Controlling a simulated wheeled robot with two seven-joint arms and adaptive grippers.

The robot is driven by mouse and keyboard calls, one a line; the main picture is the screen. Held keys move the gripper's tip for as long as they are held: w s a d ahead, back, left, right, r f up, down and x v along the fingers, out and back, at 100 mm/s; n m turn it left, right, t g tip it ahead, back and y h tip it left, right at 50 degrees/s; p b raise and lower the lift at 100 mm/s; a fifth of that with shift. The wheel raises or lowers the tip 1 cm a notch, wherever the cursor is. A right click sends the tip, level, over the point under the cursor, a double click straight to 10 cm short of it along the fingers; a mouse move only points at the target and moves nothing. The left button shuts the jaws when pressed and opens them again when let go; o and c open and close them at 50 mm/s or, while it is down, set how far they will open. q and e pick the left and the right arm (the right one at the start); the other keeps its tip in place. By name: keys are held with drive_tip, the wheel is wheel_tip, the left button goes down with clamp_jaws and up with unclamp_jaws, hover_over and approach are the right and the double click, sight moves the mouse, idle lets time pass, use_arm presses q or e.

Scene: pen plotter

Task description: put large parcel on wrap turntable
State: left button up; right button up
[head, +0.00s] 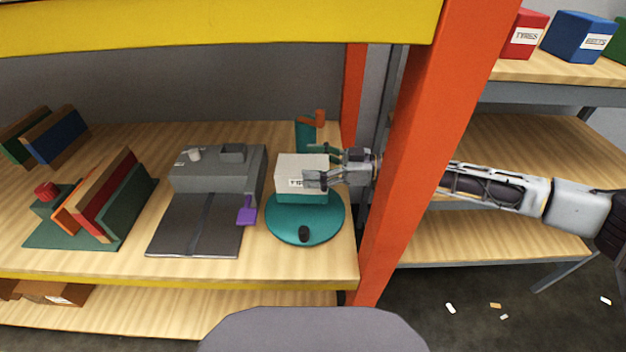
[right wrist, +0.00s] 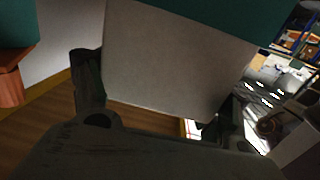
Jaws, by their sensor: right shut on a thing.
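The large parcel is a box with a white upper part and a teal lower part (head: 288,168). In the head view it is at the teal round wrap turntable (head: 283,228), over its back part; I cannot tell whether it touches the disc. My right gripper (head: 318,176) reaches in from the right and is shut on the parcel's right side. In the right wrist view the parcel (right wrist: 180,65) fills the space between the two fingers. The turntable has a small black knob (head: 304,233) near its front edge. My left gripper is not in view.
A teal post with an orange top (head: 306,135) stands behind the turntable. A grey machine with a dark plate (head: 195,225) and purple tab (head: 246,214) is to the left. An orange upright (head: 415,140) stands right of the turntable, close to my right arm. A yellow beam (head: 220,28) crosses above.

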drive_tip(key=shift+f, duration=0.5)
wheel_tip(320, 180, down, 3)
drive_tip(key=shift+b, duration=0.35)
drive_tip(key=shift+f, duration=0.45)
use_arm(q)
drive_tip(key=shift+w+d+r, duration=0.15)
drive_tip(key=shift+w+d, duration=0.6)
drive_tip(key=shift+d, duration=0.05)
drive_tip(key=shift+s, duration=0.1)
